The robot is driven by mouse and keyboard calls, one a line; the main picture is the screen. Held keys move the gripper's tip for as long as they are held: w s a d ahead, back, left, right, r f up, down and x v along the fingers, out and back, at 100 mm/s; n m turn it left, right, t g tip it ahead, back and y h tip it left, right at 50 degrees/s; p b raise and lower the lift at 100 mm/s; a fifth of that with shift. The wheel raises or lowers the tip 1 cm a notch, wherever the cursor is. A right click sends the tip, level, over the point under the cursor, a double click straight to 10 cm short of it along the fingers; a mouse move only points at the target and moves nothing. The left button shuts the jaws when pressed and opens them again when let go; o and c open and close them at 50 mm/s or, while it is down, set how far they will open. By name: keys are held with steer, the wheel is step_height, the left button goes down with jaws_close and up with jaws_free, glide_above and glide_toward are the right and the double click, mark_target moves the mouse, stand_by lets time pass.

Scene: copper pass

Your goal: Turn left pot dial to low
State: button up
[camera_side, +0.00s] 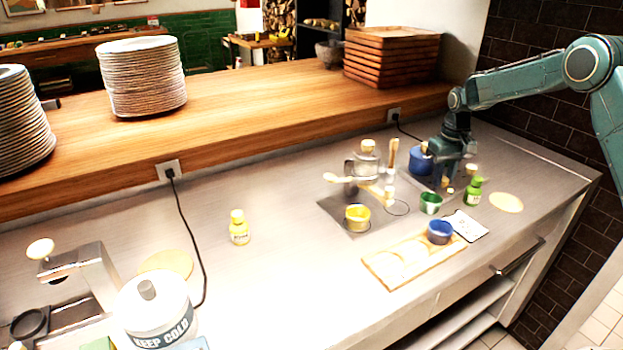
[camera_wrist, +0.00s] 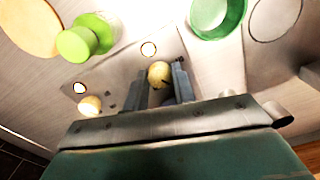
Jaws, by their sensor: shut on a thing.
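A round brass-coloured dial (camera_wrist: 158,74) sits between the two fingers of my gripper (camera_wrist: 160,86) in the wrist view. The fingers are shut on it from both sides. A second, similar dial (camera_wrist: 90,105) stands free to the left in that view. In the side view my gripper (camera_side: 447,180) points down at the right cooking plate, just right of a blue pot (camera_side: 420,161). The arm partly hides the pot and plate. The dial's setting marks are too small to read.
A green bottle (camera_side: 474,191) and a green cup (camera_side: 431,203) stand close to my gripper. A wooden board (camera_side: 385,277) with a blue bowl (camera_side: 439,232) lies in front. A yellow bowl (camera_side: 357,217) and glass pot (camera_side: 367,161) stand left.

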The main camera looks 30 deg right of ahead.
mark_target(444, 178)
stand_by(0.4)
steer(key=o, duration=1)
steer(key=shift+r, duration=0.1)
step_height(444, 178, up, 14)
stand_by(0.4)
